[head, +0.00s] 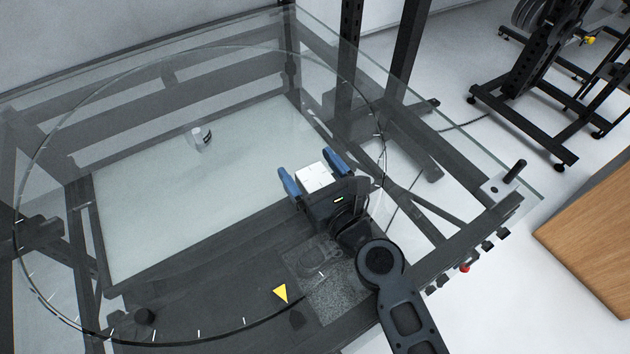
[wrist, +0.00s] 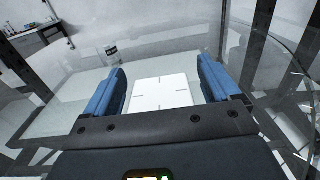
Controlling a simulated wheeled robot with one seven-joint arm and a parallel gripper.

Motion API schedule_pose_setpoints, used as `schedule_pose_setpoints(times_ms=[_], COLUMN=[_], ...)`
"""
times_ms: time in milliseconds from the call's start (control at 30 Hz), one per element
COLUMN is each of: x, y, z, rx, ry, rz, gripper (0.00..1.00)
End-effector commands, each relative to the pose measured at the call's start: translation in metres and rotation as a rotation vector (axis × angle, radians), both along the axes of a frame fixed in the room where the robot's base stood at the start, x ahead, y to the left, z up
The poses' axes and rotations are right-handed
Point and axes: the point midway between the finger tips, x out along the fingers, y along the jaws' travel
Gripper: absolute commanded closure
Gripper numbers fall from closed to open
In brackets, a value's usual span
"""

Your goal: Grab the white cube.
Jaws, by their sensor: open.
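The white cube (head: 314,178) sits on the glass turntable in the head view, between the two blue fingers of my gripper (head: 312,172). In the wrist view the white cube (wrist: 163,93) shows as a pale face with small dark marks. My gripper (wrist: 163,80) is open there, with one blue finger on each side of the cube. A visible gap shows between the cube and each finger. The cube's near lower part is hidden by the gripper body.
A small clear and white container with a dark mark (head: 201,138) stands on the glass, farther left. A yellow triangle (head: 281,293) lies near the round edge. The glass top (head: 60,130) rests on a dark frame. A control strip with a red button (head: 464,268) is at right.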

Motion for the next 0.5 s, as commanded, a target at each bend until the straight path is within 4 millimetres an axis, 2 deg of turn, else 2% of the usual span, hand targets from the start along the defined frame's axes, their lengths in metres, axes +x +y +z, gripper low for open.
schedule_pose_setpoints(times_ms=[233, 500], x=[0.0019, 0.0017], y=[0.0012, 0.0011], z=[0.0001, 0.0], rx=[0.0, 0.0], ry=[0.0, 0.0], rz=[0.0, 0.0], gripper=[0.11, 0.36])
